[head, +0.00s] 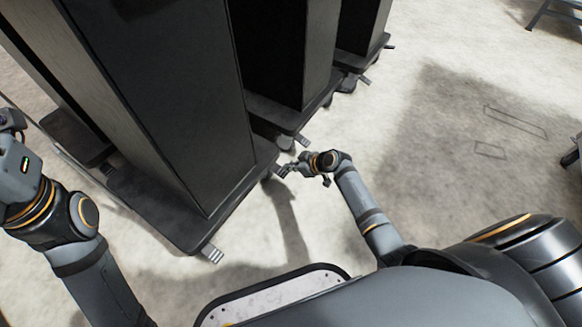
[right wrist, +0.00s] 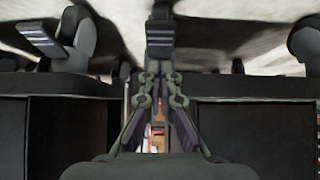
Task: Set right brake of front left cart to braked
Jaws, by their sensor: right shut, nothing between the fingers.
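The front left cart (head: 150,100) is a tall dark cabinet on a black base, nearest me in the head view. A ridged metal brake pedal (head: 212,254) sticks out at its lower front corner. Its right brake pedal (head: 284,170) is at the other front corner, by my right gripper (head: 291,167). In the right wrist view, my right gripper's fingers (right wrist: 160,92) are closed and empty. A dark pedal-like part (right wrist: 160,32) shows just beyond the fingertips; I cannot tell whether they touch. My left gripper (head: 11,122) is cut off at the left edge, its fingers unclear.
More dark carts stand in a row behind, with a pedal (head: 302,140) on the second. The right wrist view shows another pedal (right wrist: 38,38) beside a caster (right wrist: 80,38) at upper left. The pale floor (head: 400,60) right of the row is open.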

